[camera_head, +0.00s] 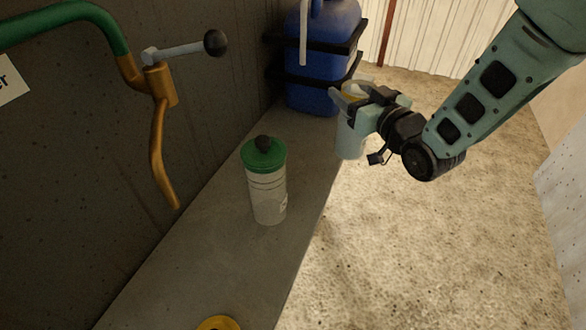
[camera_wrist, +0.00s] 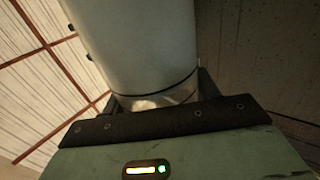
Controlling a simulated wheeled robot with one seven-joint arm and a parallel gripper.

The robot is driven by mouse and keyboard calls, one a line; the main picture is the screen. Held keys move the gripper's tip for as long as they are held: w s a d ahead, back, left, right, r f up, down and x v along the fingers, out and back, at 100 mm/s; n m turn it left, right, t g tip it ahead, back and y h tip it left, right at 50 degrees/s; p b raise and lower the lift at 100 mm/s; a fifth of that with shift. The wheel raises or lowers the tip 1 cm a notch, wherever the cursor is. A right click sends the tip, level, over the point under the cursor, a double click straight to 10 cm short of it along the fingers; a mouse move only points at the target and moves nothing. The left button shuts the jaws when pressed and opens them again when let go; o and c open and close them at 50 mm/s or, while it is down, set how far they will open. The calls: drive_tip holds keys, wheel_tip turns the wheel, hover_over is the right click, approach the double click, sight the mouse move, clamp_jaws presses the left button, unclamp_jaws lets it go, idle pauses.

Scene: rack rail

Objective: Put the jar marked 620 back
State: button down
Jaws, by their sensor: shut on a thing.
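My gripper (camera_head: 352,100) is shut on a pale jar (camera_head: 350,140) with some yellow near its top. The jar hangs about upright at the right edge of the grey shelf, near the blue container; I cannot tell if it touches the shelf. In the wrist view the jar (camera_wrist: 140,45) fills the space between the fingers of my gripper (camera_wrist: 155,100). No number can be read on it, and my gripper hides part of it. Another pale jar (camera_head: 267,197) with a green lid and dark knob stands upright on the shelf; its label is unreadable.
The grey shelf (camera_head: 190,255) runs along a dark wall. A blue strapped container (camera_head: 318,75) stands at its far end. A yellow round thing (camera_head: 218,323) shows at the near end. A green and orange pipe with a lever (camera_head: 160,90) juts out at left. Open floor lies right.

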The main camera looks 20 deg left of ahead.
drive_tip(key=s+a+r+n+g+y+p, duration=0.1)
drive_tip(key=s+a+r+n+g, duration=0.1)
drive_tip(key=s+a+r, duration=0.3)
drive_tip(key=s+a+r+n+g+y, duration=0.1)
drive_tip(key=s+a+g+y, duration=0.15)
drive_tip(key=a, duration=0.45)
wheel_tip(320, 180, down, 9)
drive_tip(key=s, duration=0.1)
drive_tip(key=shift+a+f, duration=0.15)
drive_tip(key=shift+f, duration=0.05)
drive_tip(key=shift+f+h+b, duration=0.1)
drive_tip(key=shift+h+b, duration=0.15)
drive_tip(key=shift+b, duration=0.1)
drive_tip(key=shift+c, duration=2)
unclamp_jaws()
drive_tip(key=shift+f, duration=0.1)
drive_tip(key=v, duration=1.2)
